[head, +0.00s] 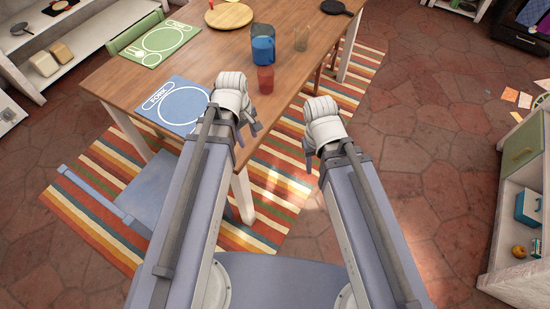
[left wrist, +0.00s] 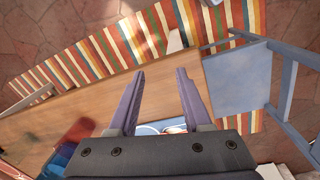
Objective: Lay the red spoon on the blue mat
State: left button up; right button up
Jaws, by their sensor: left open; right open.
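The blue mat (head: 172,106), marked FORK with a white plate outline, lies at the table's near left edge. A small red and white patch (left wrist: 176,128) shows on the mat (left wrist: 150,127) between my left finger bases in the left wrist view. It may be the red spoon, but most of it is hidden by the gripper body. In the head view my left gripper (head: 248,130) is open beside the mat's right edge and hides that area. Its spread fingers (left wrist: 160,100) hold nothing. My right gripper (head: 335,155) is open and empty, off the table's right side.
A red cup (head: 265,80), a blue pitcher (head: 263,45) and a brown cup (head: 301,38) stand right of the mat. A green mat (head: 158,44) and a round board (head: 229,15) lie farther back. A blue chair (head: 165,185) stands at the near edge.

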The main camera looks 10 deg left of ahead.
pick_arm(q)
jog(key=s+d+m+y, duration=0.2)
jog(key=s+d+m, duration=0.5)
jog(key=m, duration=0.7)
jog(key=d, duration=0.2)
jog(key=shift+s+d+g, duration=0.2)
jog(key=shift+d+g, duration=0.2)
